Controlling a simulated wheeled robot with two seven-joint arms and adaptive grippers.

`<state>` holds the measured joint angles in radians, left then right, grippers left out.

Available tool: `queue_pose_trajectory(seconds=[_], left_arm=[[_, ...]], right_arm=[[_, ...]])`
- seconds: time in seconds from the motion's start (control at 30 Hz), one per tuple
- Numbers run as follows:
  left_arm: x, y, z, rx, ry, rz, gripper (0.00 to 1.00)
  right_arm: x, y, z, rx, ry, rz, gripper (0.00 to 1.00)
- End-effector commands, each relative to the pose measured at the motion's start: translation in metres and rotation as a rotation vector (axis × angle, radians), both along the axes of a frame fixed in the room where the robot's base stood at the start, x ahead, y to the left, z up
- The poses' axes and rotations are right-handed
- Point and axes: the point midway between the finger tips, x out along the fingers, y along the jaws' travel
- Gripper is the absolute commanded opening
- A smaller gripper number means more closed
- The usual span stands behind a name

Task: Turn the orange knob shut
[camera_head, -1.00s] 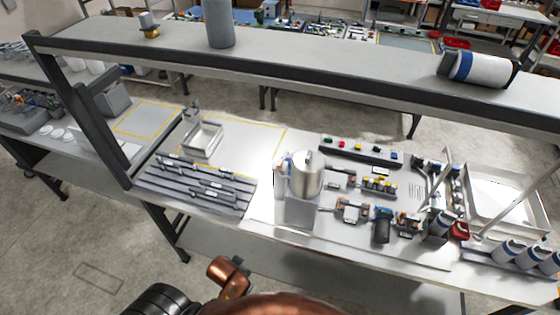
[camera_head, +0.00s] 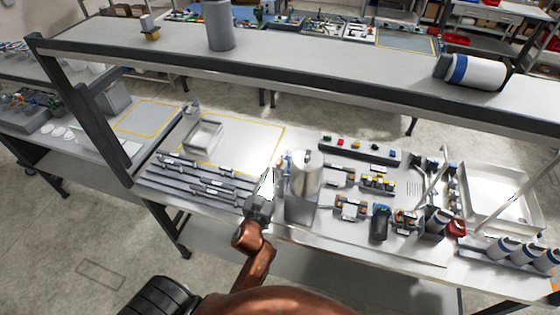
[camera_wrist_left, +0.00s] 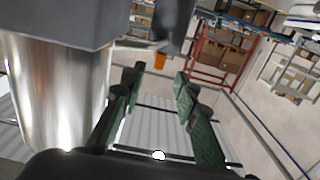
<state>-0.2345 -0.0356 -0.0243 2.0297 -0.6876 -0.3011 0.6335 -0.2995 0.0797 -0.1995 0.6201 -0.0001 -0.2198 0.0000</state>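The metal dispenser (camera_head: 307,172) is a shiny cylinder on a grey block near the middle of the bench. In the head view my left gripper (camera_head: 268,186) is just left of it, close to the bench's front edge. The dispenser also fills the left of the left wrist view (camera_wrist_left: 60,95). The orange knob (camera_wrist_left: 160,62) shows there as a small orange piece below a grey part, beyond the fingertips. My left gripper's dark green fingers (camera_wrist_left: 158,82) are spread with nothing between them. The knob is not clear in the head view. My right gripper is not in view.
Grey rails (camera_head: 190,183) lie left of the dispenser, with a shallow metal tray (camera_head: 205,136) behind. A button strip (camera_head: 358,149) and small fixtures stand to the right. An overhead shelf (camera_head: 310,62) crosses above the bench.

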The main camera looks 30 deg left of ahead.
Motion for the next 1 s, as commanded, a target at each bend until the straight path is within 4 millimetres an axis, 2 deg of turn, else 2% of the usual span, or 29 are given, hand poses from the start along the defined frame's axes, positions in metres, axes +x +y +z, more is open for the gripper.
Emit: queue_pose_trajectory(seconds=[0.4, 0.53, 0.9, 1.0], left_arm=[[0.056, 0.010, 0.005, 0.003, -0.013, -0.008, 0.28], [0.070, 0.014, 0.004, 0.003, -0.012, -0.008, 0.28], [0.076, 0.016, 0.002, 0.001, -0.010, -0.007, 0.28], [0.076, 0.016, 0.002, 0.001, -0.010, -0.007, 0.23]], right_arm=[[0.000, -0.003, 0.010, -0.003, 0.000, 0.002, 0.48], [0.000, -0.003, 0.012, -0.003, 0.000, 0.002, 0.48], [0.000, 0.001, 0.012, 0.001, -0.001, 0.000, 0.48], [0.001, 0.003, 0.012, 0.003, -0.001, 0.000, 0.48]])
